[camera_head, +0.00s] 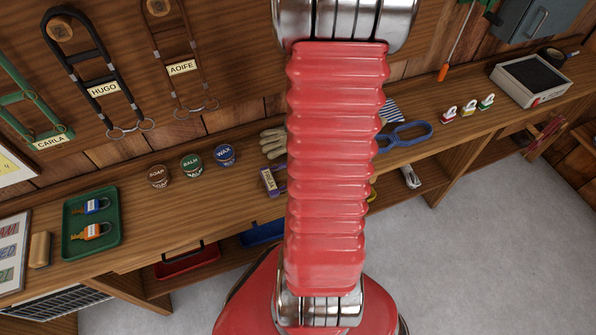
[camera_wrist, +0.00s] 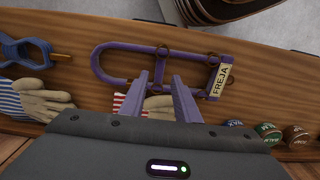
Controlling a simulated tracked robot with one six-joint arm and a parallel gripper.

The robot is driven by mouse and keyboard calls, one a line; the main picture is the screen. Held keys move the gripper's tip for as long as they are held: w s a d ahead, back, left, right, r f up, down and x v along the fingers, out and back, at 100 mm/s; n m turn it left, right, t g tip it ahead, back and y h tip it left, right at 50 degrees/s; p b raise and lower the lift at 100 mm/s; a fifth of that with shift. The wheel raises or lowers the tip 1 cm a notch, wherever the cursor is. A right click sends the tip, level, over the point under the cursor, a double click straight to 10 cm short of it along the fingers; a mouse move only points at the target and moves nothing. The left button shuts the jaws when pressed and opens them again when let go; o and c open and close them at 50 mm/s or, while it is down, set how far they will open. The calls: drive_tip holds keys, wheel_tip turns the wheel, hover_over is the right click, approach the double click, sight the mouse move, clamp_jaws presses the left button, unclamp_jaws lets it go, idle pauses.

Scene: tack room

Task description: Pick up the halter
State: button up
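A purple halter with a cream FREJA name tag lies flat on the wooden bench; it shows whole in the wrist view (camera_wrist: 125,46). In the head view only its tagged end (camera_head: 268,181) shows, the rest being hidden behind my arm. My gripper (camera_wrist: 161,76) is open and empty in the wrist view. Its two fingertips overlap the halter's near strap in the picture; whether they touch it I cannot tell. In the head view my gripper is hidden. Three other halters hang on the wall: green CARLA (camera_head: 52,142), black HUGO (camera_head: 72,67) and brown AOIFE (camera_head: 165,45).
Gloves (camera_wrist: 40,100) with striped cuffs lie near the halter, beside a blue looped item (camera_wrist: 28,52). Soap (camera_head: 158,177), balm (camera_head: 192,166) and wax (camera_head: 225,155) tins stand left of it. A green tray (camera_head: 91,244) holds padlocks. Bare bench lies between tray and tins.

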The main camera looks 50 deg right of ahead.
drive_tip(key=shift+f, duration=0.45)
drive_tip(key=shift+f, duration=2.6)
clamp_jaws()
